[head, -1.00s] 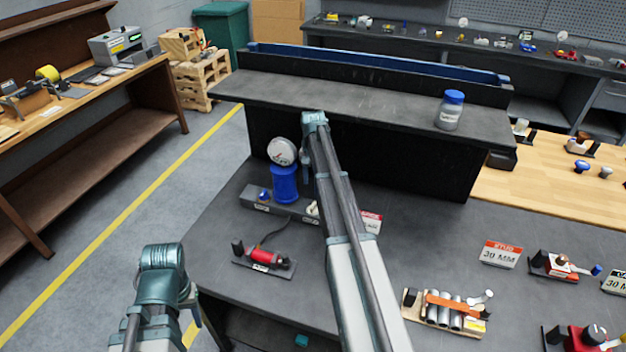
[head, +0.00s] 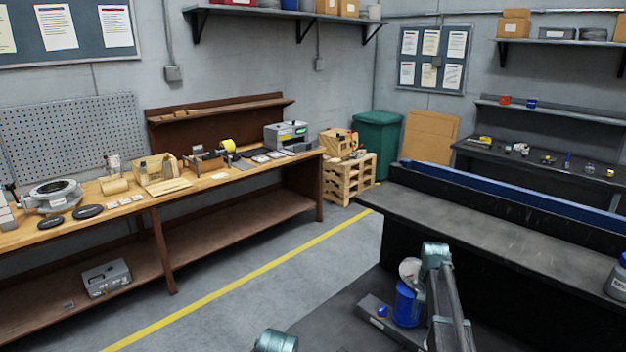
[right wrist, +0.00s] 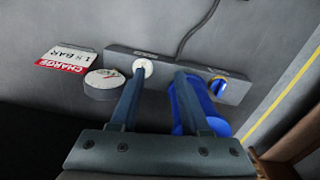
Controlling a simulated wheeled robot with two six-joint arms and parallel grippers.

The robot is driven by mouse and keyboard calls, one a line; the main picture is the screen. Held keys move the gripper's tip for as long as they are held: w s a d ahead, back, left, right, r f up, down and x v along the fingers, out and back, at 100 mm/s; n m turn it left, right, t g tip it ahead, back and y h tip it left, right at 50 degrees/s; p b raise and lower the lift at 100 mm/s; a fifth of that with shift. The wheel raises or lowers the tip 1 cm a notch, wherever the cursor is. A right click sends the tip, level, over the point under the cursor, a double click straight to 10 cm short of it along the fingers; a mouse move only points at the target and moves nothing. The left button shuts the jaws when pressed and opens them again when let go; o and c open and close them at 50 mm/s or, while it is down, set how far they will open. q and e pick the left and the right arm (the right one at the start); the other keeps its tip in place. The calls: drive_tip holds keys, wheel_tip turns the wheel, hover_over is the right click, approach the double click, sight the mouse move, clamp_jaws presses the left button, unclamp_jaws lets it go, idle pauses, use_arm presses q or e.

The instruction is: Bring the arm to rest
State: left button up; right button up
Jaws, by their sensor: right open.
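My right arm (head: 447,300) reaches over the dark bench in the head view, with its teal wrist joint near the blue cylinder. In the right wrist view my right gripper (right wrist: 160,72) is open, its two fingers apart. One fingertip overlaps the white round knob (right wrist: 143,66) on the grey block (right wrist: 175,68); I cannot tell whether they touch. The other finger lies in front of the blue cylinder (right wrist: 208,112). The cylinder (head: 407,303) also shows in the head view, below the partly hidden gauge (head: 408,267). Only a link of my left arm (head: 275,341) shows at the bottom edge.
A raised dark shelf (head: 490,222) stands behind the bench. A jar (head: 618,280) sits at its right end. A wooden workbench (head: 215,185) with several tools stands left, past open floor (head: 255,285). A charge sign (right wrist: 68,60) lies beside the gauge (right wrist: 106,84).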

drive_tip(key=s+a+f+n+b, duration=0.3)
drive_tip(key=s+a+n, duration=0.1)
drive_tip(key=s+a, duration=0.4)
drive_tip(key=s+a+f+n+b, duration=0.3)
drive_tip(key=s+a, duration=0.6)
drive_tip(key=a, duration=0.4)
drive_tip(key=s+a+f+n+h+b, duration=0.1)
drive_tip(key=s+a+f+n+b, duration=0.2)
drive_tip(key=s+a, duration=0.6)
drive_tip(key=shift+a+f+n, duration=0.45)
drive_tip(key=shift+a+n, duration=0.2)
drive_tip(key=shift+n, duration=0.45)
drive_tip(key=shift+s+d, duration=0.1)
